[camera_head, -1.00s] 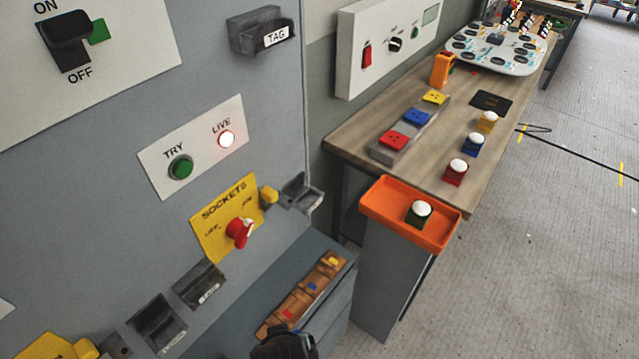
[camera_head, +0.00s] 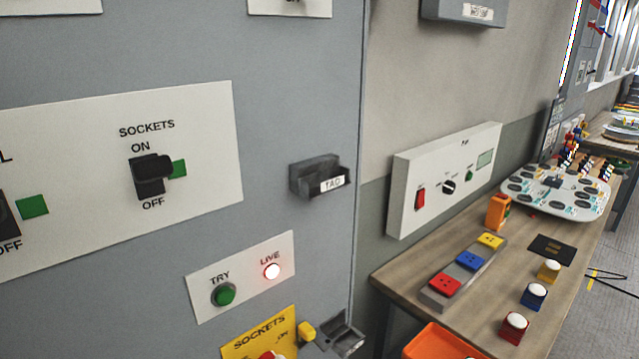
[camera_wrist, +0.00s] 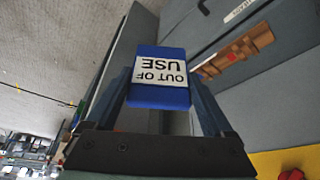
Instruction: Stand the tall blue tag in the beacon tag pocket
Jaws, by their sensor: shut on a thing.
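The blue tag (camera_wrist: 160,98) has a white label reading OUT OF USE, upside down in the wrist view. My gripper (camera_wrist: 160,80) is shut on it, with one dark finger on each side. Neither the gripper nor the tag shows in the head view. A dark grey open-topped pocket (camera_head: 312,173) with a TAG label is on the grey cabinet front, right of the SOCKETS switch. I see nothing in it, but its inside is mostly hidden. I cannot tell whether it is the beacon tag pocket.
A TRY button (camera_head: 223,294) and lit LIVE lamp (camera_head: 272,271) sit below the pocket. A small grey holder (camera_head: 340,335) juts out lower down. On the right are a white switch box (camera_head: 440,185) and a cluttered wooden bench (camera_head: 405,275). The wrist view shows a brown rack (camera_wrist: 235,57).

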